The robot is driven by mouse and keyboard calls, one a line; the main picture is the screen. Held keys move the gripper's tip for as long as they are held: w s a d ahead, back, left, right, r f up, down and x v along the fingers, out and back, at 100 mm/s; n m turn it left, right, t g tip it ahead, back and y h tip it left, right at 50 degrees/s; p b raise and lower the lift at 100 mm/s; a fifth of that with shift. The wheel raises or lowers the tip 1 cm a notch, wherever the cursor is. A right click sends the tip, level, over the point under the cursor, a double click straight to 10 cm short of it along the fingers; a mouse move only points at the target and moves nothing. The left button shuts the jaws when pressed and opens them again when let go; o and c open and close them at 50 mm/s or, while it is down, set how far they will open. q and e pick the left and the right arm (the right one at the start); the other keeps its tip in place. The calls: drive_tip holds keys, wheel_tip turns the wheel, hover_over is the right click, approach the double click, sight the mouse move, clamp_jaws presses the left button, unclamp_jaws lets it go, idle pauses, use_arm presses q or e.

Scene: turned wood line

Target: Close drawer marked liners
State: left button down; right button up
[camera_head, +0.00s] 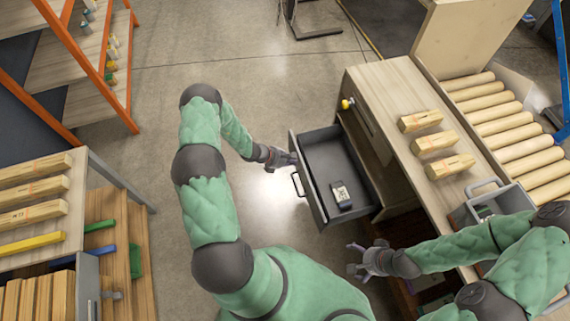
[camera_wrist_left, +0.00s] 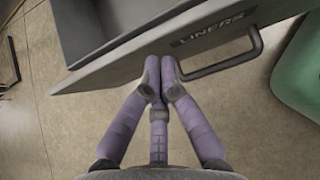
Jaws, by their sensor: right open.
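The liners drawer (camera_head: 322,205) is pulled out from the wooden bench in the head view, with a dark device (camera_head: 341,195) lying inside. Its front panel (camera_wrist_left: 120,75) shows the word LINERS and a bar handle (camera_wrist_left: 228,62) in the left wrist view. My left gripper (camera_head: 288,158) is at the drawer front, near its far end. In the left wrist view its fingertips (camera_wrist_left: 160,68) are together against or very close to the front, beside the handle and not around it. My right gripper (camera_head: 356,257) is open and empty, near the drawer's close side.
The bench top (camera_head: 385,85) carries several wooden blocks (camera_head: 435,142), with a roller conveyor (camera_head: 505,120) beyond. A grey bin (camera_head: 490,205) stands at its near end. An orange-framed shelf (camera_head: 128,70) is at upper left. The floor left of the drawer is clear.

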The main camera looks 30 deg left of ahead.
use_arm(q)
drive_tip(key=shift+w+d, duration=0.2)
drive_tip(key=shift+w, duration=0.05)
use_arm(e)
drive_tip(key=shift+f, duration=0.1)
use_arm(q)
drive_tip(key=w+d+b, duration=0.4)
drive_tip(key=w+d, duration=1)
drive_tip(key=w, duration=0.3)
drive_tip(key=shift+d+b, duration=0.3)
use_arm(e)
drive_tip(key=f, duration=0.1)
drive_tip(key=w+d+f, duration=0.1)
drive_tip(key=f, duration=0.2)
drive_tip(key=shift+w+d+f, duration=0.2)
drive_tip(key=shift+w+f, duration=0.05)
drive_tip(key=shift+w, duration=0.1)
use_arm(q)
drive_tip(key=shift+w+r, duration=0.1)
drive_tip(key=shift+w, duration=0.05)
